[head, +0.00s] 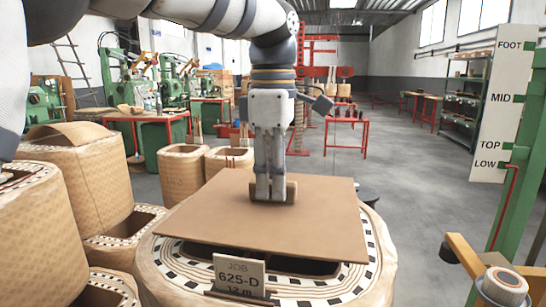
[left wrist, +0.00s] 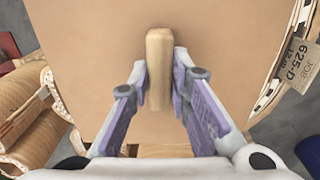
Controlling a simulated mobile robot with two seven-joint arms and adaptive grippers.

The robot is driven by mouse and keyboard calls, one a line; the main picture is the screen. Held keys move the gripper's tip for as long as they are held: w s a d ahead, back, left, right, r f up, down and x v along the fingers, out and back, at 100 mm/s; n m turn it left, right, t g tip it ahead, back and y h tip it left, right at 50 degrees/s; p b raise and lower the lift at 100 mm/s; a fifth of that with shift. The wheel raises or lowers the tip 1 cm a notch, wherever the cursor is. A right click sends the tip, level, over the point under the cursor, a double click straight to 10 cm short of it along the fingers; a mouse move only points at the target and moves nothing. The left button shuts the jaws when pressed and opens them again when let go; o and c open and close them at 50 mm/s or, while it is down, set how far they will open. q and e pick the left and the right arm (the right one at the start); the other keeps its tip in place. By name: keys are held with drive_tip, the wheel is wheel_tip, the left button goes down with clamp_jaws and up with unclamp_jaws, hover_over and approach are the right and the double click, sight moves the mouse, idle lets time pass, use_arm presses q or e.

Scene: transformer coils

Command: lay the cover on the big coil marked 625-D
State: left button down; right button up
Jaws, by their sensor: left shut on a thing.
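The big coil (head: 150,275) stands in front of me, with a tag reading JOB 625-D (head: 240,272) on its near side; the tag also shows in the left wrist view (left wrist: 300,68). The cover, a flat brown board (head: 215,215), lies level over the top of the coil. A dark opening and the checkered rim show below its near edge; I cannot tell whether the board touches the rim. My left gripper (head: 270,190) points down, shut on the board's wooden handle (left wrist: 159,95). My right gripper is not in view.
Other wrapped coils (head: 75,185) crowd the left, and smaller ones (head: 183,172) stand behind. A green post (head: 515,185) and a height board marked FOOT, MID, TOP, LOW (head: 493,110) stand at the right. Grey floor lies open at the right.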

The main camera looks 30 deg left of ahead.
use_arm(q)
drive_tip(key=shift+f, duration=0.7)
drive_tip(key=shift+f, duration=0.4)
drive_tip(key=c, duration=1.4)
unclamp_jaws()
drive_tip(key=shift+r, duration=0.1)
wheel_tip(320, 180, up, 12)
drive_tip(key=shift+f, duration=0.1)
